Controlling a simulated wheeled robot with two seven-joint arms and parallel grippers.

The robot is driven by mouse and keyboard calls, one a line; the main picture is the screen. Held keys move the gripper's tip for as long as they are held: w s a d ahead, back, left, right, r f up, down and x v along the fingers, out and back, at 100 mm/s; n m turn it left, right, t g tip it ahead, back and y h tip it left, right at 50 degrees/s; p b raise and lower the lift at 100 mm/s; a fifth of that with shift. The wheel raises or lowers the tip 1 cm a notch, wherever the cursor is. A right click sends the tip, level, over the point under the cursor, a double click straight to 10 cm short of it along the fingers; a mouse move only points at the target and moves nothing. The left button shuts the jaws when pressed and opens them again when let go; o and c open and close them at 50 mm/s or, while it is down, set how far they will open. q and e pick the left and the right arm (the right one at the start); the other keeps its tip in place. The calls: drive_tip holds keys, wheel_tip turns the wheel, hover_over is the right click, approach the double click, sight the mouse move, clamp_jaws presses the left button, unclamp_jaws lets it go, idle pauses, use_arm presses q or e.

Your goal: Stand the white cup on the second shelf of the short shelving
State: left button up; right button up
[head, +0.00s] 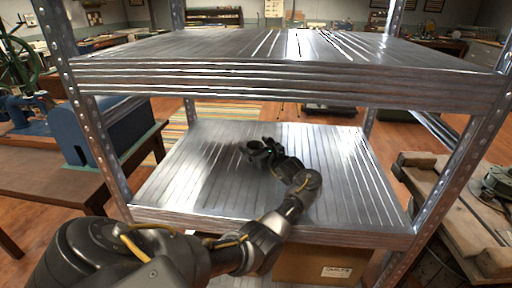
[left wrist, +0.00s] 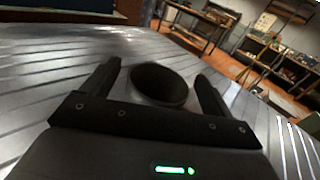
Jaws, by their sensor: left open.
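The short shelving has a ribbed metal top shelf (head: 290,45) and a ribbed metal shelf (head: 190,170) below it. My left arm reaches in under the top shelf, and my left gripper (head: 258,149) is low over the lower shelf, near its middle. In the left wrist view a round cup (left wrist: 160,86) is between the two fingers of my open left gripper (left wrist: 158,88). In the head view I cannot make the cup out clearly. My right gripper is not in view.
Perforated metal posts (head: 95,140) stand at the corners. A cardboard box (head: 318,265) is beneath the lower shelf. A wooden table with a blue machine (head: 115,130) is on the left, a wooden bench (head: 450,195) on the right. The lower shelf is otherwise clear.

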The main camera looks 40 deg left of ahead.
use_arm(q)
drive_tip(key=shift+r, duration=0.1)
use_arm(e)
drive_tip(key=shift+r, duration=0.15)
use_arm(q)
drive_tip(key=shift+s+d, duration=0.15)
drive_tip(key=shift+d, duration=0.75)
drive_tip(key=d, duration=0.3)
drive_tip(key=s+d+b, duration=0.1)
drive_tip(key=d, duration=0.5)
drive_tip(key=shift+s+d+r, duration=0.1)
drive_tip(key=shift+s+r, duration=0.05)
drive_tip(key=shift+s, duration=0.2)
drive_tip(key=shift+s+d+b, duration=0.1)
drive_tip(key=shift+d+b, duration=0.2)
drive_tip(key=shift+d, duration=0.1)
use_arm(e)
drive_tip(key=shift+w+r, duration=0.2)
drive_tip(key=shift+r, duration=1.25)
use_arm(q)
drive_tip(key=shift+r, duration=0.15)
